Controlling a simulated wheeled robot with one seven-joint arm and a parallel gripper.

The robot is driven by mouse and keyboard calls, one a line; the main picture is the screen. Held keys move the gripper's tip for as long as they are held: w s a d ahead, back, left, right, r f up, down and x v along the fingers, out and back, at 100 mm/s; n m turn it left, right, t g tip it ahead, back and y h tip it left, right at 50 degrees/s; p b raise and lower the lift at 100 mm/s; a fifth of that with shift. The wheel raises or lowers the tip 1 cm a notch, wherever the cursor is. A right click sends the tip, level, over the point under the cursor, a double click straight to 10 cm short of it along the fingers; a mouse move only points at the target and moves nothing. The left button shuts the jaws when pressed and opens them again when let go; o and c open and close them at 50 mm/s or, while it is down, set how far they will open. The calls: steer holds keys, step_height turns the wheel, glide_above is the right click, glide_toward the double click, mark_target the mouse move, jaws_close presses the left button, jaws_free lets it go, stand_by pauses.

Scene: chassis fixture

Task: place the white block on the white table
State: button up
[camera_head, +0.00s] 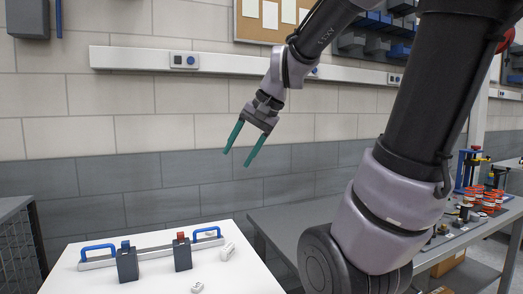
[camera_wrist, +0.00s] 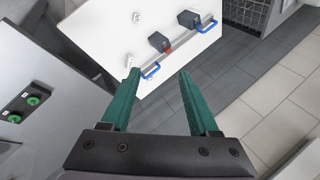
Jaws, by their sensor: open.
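The white table (camera_head: 245,278) stands at the bottom left of the head view and at the top of the wrist view (camera_wrist: 103,25). Small white pieces lie on it: one (camera_head: 227,251) to the right of the fixture and one (camera_head: 197,287) near the front. Two show in the wrist view, one near the table's middle (camera_wrist: 136,17) and one (camera_wrist: 129,61) near the left fingertip. I cannot tell which is the white block. My gripper (camera_head: 237,158) is open and empty, well above the table; its green fingers also show in the wrist view (camera_wrist: 159,74).
On the table, a grey bar (camera_head: 152,252) with blue handles carries two dark blocks, one blue-topped (camera_head: 127,264), one red-topped (camera_head: 182,254). A grey bench (camera_head: 310,218) at right holds orange-red parts (camera_head: 484,201). A dark wire cabinet (camera_head: 20,245) stands left.

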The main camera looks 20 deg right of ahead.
steer(key=s+d+r+n+t+h, duration=0.1)
steer(key=s+d+n+t+h, duration=0.1)
steer(key=s, duration=0.4)
steer(key=shift+s+d+n, duration=0.35)
steer(key=shift+s+n, duration=0.05)
stand_by(0.8)
